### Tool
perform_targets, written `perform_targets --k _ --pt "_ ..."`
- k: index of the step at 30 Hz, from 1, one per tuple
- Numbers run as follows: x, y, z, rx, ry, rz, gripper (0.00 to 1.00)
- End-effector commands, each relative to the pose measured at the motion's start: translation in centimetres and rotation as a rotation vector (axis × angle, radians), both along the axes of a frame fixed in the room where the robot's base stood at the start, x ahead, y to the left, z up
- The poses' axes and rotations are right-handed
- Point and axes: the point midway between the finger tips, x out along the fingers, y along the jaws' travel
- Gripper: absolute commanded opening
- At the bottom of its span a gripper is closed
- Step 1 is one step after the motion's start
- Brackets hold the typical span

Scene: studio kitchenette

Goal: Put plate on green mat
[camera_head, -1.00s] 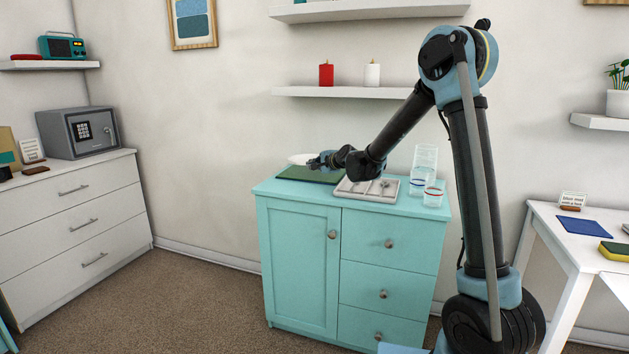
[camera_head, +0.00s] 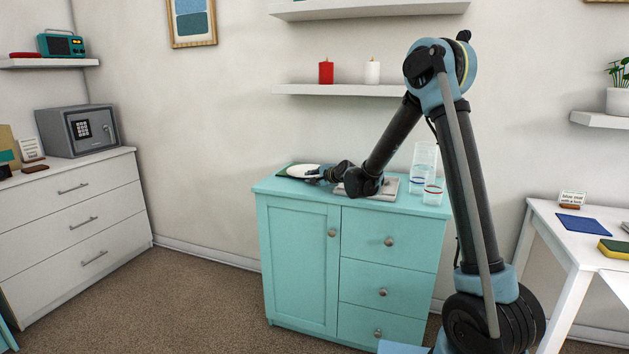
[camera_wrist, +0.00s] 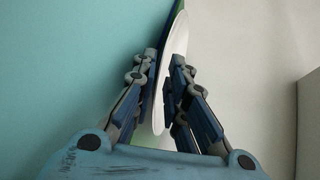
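The white plate (camera_head: 303,171) is over the green mat (camera_head: 283,170) on the turquoise cabinet's top, at the left, and hides much of the mat. My gripper (camera_head: 320,174) reaches it from the right. In the wrist view the plate (camera_wrist: 178,42) shows nearly edge-on between the fingers of my gripper (camera_wrist: 164,68), which are shut on its rim. A strip of the green mat (camera_wrist: 180,5) shows just beyond the plate. The plate looks low, close to the mat; I cannot tell whether it touches.
A grey tray (camera_head: 383,192) lies on the cabinet top (camera_head: 300,190), partly behind my arm. Clear glasses (camera_head: 424,165) stand at its right end. A shelf (camera_head: 335,90) with a red candle (camera_head: 326,72) and a white candle (camera_head: 372,72) is above.

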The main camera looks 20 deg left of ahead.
Motion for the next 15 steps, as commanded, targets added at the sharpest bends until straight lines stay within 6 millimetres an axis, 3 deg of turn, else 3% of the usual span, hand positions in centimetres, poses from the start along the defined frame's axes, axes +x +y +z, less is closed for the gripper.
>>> perform_targets --k 8,15 --pt "-0.1 -0.2 0.1 0.0 0.0 0.0 0.13" --pt "-1.7 -2.1 0.9 0.0 0.001 -0.001 0.13"
